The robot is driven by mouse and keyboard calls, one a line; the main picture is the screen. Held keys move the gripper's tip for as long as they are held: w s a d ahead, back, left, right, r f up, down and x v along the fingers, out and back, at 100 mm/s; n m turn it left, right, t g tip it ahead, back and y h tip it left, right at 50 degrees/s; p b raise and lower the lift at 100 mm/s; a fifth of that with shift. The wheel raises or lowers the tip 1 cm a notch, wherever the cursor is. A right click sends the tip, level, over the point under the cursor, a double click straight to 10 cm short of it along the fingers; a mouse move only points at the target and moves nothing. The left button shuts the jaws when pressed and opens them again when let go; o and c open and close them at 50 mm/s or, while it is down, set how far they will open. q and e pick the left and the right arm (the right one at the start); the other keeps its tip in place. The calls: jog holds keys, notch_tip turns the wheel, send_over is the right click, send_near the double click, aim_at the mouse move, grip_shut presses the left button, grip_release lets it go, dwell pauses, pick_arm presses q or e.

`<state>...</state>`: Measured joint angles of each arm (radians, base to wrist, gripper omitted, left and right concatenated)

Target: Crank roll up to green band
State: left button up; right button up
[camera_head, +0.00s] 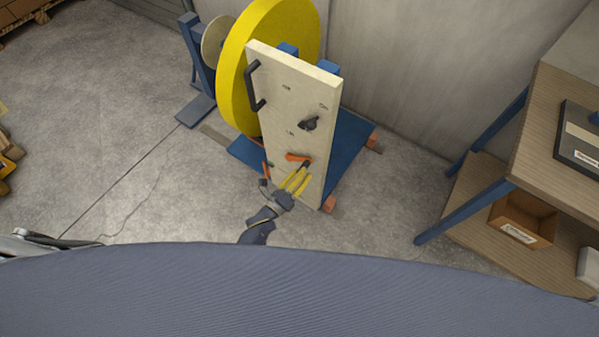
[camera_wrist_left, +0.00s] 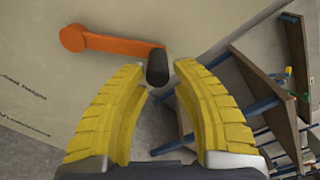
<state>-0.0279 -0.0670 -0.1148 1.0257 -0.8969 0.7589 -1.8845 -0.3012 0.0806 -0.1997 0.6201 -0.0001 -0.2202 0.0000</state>
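The orange crank (camera_head: 298,157) is on the lower part of a beige upright panel (camera_head: 285,85). In the left wrist view the crank arm (camera_wrist_left: 110,42) runs rightward from its round hub to a black grip (camera_wrist_left: 157,68). My left gripper (camera_head: 304,170), with yellow fingers, is at the crank in the head view. In the left wrist view its fingertips (camera_wrist_left: 162,68) are apart, one on each side of the black grip; contact cannot be told. The large yellow roll (camera_head: 237,80) stands behind the panel. I cannot make out a green band. My right gripper is not in view.
A black handle (camera_head: 254,87) and a black knob (camera_head: 309,123) are on the panel. The blue base (camera_head: 349,142) rests on the floor. A wooden workbench (camera_head: 556,125) with a box (camera_head: 523,222) on its lower shelf stands at right.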

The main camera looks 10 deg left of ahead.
pick_arm(q)
jog(key=o, duration=0.4)
jog(key=shift+w+a+r, duration=0.15)
jog(key=shift+a, duration=0.05)
jog(key=shift+c, duration=0.2)
jog(key=shift+a, duration=0.1)
jog(key=v, duration=1.2)
